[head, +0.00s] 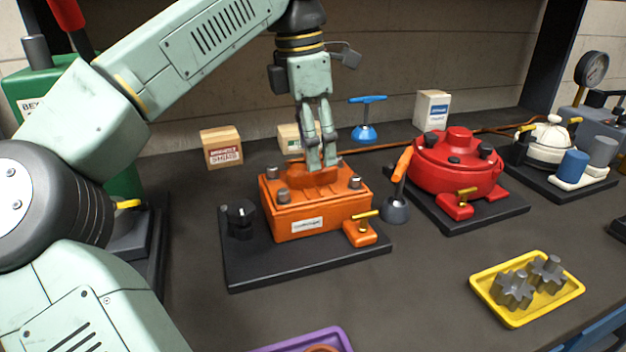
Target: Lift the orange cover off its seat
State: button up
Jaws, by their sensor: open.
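The orange cover (268,187) is a boxy lid with a raised middle and several grey bolt heads near its corners. It sits on an orange housing (290,226) with a small white label on its front. The housing stands on a black base plate (258,274). My gripper (322,165) points down right over the raised middle of the cover, its fingers at or around it. The fingers hide part of this raised middle, and I cannot tell whether they touch it. The gripper is open.
A brass-handled valve (361,232) and a black knob (240,218) flank the housing. An orange-handled tool (398,190) stands close on its right. A red motor (456,163) is farther right. A yellow tray (484,294) holds grey gears.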

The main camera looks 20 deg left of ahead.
notch_tip(320, 180, down, 4)
jog(key=shift+w+r, duration=0.15)
jog(key=shift+r, duration=0.1)
grip_shut()
dwell(0.6)
jog(key=shift+r, duration=0.1)
